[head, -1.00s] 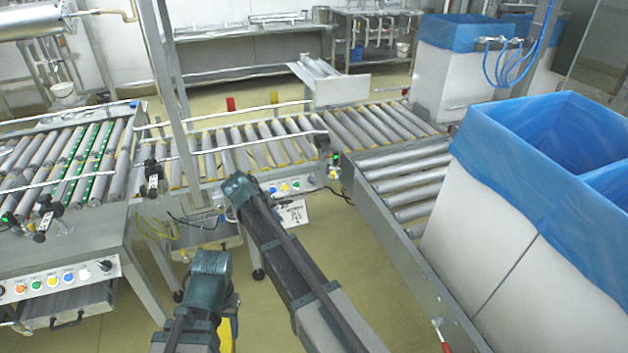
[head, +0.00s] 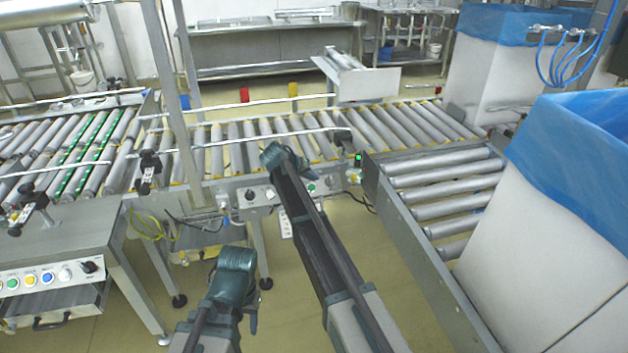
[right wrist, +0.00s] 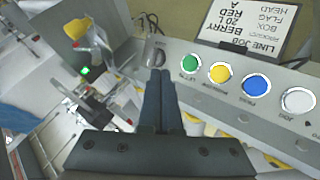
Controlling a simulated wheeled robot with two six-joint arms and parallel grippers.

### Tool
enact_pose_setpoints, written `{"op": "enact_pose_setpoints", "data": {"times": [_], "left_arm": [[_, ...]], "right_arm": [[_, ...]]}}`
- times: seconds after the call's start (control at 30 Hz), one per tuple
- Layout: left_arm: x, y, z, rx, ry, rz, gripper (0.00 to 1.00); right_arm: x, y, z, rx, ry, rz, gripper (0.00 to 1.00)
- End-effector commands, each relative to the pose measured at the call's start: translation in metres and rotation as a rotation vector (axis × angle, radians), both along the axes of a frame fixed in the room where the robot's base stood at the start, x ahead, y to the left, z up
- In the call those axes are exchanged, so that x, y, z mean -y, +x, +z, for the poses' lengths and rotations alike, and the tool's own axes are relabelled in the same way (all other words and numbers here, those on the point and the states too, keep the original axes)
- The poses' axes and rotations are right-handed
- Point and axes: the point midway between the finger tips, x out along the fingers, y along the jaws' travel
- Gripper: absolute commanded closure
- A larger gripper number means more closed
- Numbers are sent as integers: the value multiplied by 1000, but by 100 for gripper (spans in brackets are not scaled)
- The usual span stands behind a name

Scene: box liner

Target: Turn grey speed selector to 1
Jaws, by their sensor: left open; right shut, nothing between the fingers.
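In the right wrist view, what looks like a grey selector (right wrist: 152,54) sits at the end of a button panel (right wrist: 230,62), beside the green button (right wrist: 189,63). Its setting is too small to read. My right gripper (right wrist: 158,76) is shut and empty, its fingertips just short of the selector or touching it; I cannot tell which. In the head view my right gripper (head: 277,154) is over the panel front below the middle conveyor, its fingers hidden. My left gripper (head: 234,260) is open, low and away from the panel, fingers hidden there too.
The panel also has yellow (right wrist: 220,72), blue (right wrist: 256,87) and white (right wrist: 298,100) buttons close by, with a label card (right wrist: 240,30). In the head view a black knob (head: 250,195) sits at its left end. A roller conveyor (head: 440,205) and lined boxes (head: 560,200) stand right.

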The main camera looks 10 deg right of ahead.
Motion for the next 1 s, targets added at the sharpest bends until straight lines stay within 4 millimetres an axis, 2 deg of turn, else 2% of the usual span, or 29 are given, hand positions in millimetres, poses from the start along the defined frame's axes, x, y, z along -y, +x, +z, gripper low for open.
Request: {"op": "enact_pose_setpoints", "data": {"times": [0.03,0.43,0.6,1.0], "left_arm": [[0,0,-9,0,0,0,50],[-1,1,-56,2,7,-2,50],[-2,1,-62,4,8,-3,50],[-2,1,-62,4,8,-3,50]], "right_arm": [[4,3,-9,1,0,-1,100],[42,28,-56,0,1,-1,100],[49,33,-62,1,1,0,100],[51,32,-61,0,-4,6,100]]}}
